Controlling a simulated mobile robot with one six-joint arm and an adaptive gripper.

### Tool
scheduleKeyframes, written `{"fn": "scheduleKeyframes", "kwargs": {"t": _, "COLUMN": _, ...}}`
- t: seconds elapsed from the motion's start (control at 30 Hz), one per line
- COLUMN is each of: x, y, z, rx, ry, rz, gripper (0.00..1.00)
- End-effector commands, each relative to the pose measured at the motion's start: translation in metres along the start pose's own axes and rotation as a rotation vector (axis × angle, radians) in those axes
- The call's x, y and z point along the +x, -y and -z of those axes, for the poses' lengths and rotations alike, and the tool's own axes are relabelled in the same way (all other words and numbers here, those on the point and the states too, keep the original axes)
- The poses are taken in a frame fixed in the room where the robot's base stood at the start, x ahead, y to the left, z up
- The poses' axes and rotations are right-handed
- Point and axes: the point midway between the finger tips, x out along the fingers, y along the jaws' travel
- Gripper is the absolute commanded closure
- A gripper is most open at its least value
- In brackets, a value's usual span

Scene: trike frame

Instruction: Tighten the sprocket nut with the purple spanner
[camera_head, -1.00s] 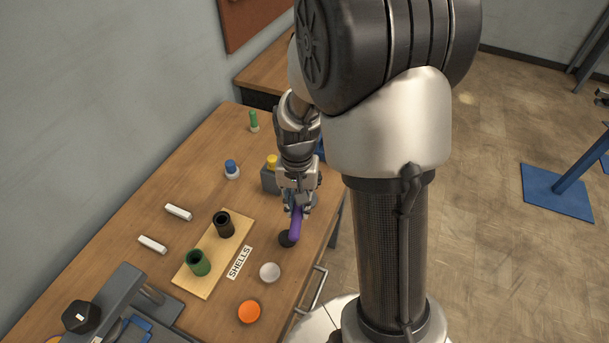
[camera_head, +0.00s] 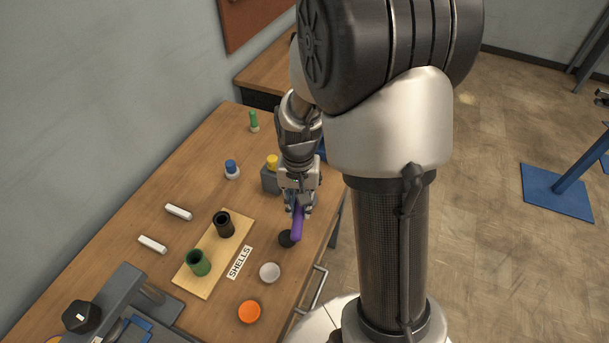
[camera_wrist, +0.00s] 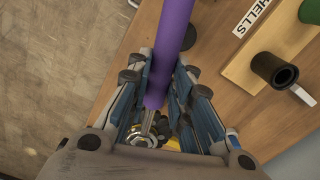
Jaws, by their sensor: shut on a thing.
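The purple spanner (camera_head: 297,223) is in my gripper (camera_head: 298,204), above the right edge of the wooden bench. In the wrist view the purple handle (camera_wrist: 172,50) runs up the picture between the two fingers (camera_wrist: 162,88), which are shut on it. Its metal end (camera_wrist: 146,128) shows below the fingers, close to the palm. A round metal part sits at that end; I cannot tell if it is the spanner's head or something under it. I cannot make out the sprocket nut in either view.
A board labelled SHELLS (camera_head: 205,274) holds a black cup (camera_head: 224,224) and a green cup (camera_head: 198,262). A black disc (camera_head: 287,239), a white disc (camera_head: 270,272) and an orange disc (camera_head: 249,311) lie near the bench edge. A grey block with a yellow top (camera_head: 271,177) stands beside my gripper.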

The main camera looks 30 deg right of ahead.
Motion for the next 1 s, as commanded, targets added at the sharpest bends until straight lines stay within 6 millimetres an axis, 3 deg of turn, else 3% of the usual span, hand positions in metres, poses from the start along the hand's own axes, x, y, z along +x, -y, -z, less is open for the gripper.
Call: {"fn": "scheduleKeyframes", "kwargs": {"t": 1.0, "x": -0.030, "y": 0.000, "z": -0.001, "rx": 0.000, "ry": -0.001, "rz": 0.000, "gripper": 1.00}}
